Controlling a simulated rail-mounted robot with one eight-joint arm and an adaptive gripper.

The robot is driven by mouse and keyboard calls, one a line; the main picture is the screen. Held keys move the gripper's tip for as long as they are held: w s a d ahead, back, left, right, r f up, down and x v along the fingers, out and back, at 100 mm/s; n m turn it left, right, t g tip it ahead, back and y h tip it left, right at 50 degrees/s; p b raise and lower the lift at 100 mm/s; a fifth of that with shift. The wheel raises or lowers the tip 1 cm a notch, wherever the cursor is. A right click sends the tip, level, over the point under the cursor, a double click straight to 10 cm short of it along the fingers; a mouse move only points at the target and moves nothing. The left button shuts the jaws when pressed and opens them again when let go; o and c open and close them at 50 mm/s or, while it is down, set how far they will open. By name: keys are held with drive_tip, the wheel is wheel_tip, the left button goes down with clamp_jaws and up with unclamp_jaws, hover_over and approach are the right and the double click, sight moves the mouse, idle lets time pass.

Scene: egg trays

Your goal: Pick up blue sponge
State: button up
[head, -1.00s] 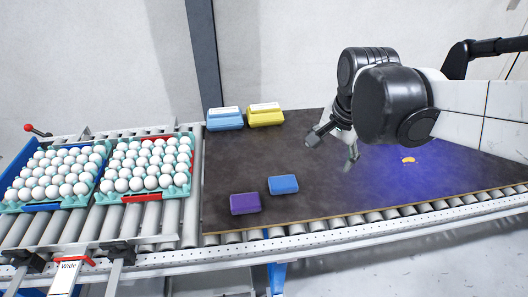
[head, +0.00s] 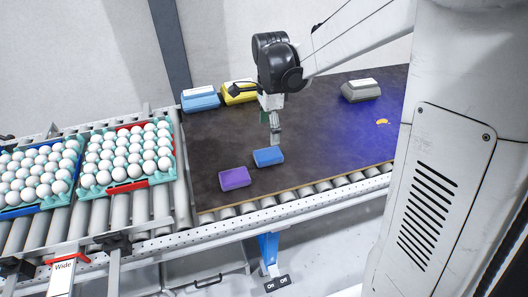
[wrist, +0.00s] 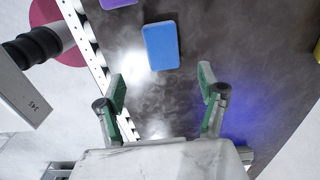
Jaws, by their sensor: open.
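The blue sponge (head: 268,157) is a flat block lying on the dark table top. My gripper (head: 275,138) points down just behind it in the head view, its tips close to the sponge's far side. In the wrist view the blue sponge (wrist: 161,46) lies ahead of the open fingers, centred a little left of the middle of the gap. My gripper (wrist: 162,84) is empty, with its green-padded fingers spread apart. I cannot tell its exact height above the table.
A purple sponge (head: 234,178) lies left of the blue one, near the front edge. Blue (head: 200,99), yellow (head: 238,93) and grey (head: 360,91) cartons stand at the back. Egg trays (head: 128,185) sit on the rollers at left. A small orange item (head: 382,122) lies at right.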

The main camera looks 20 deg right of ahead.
sight(268, 153)
drive_tip(key=f, duration=0.8)
drive_tip(key=f+b, duration=0.1)
drive_tip(key=f, duration=0.2)
drive_tip(key=shift+w+f, duration=0.25)
drive_tip(key=shift+f, duration=0.15)
drive_tip(key=shift+c, duration=0.5)
drive_tip(key=c, duration=1.2)
drive_tip(key=shift+r, duration=0.2)
wheel_tip(268, 153, up, 4)
drive_tip(key=shift+s+a+r, duration=0.15)
drive_tip(key=s+a+r, duration=0.4)
drive_tip(key=s+a, duration=0.1)
drive_tip(key=s+a+r+p, duration=0.1)
drive_tip(key=s+a+r, duration=0.1)
drive_tip(key=a, duration=0.1)
drive_tip(key=shift+s+a+r, duration=0.15)
drive_tip(key=shift+s+r, duration=0.05)
drive_tip(key=shift+s, duration=0.15)
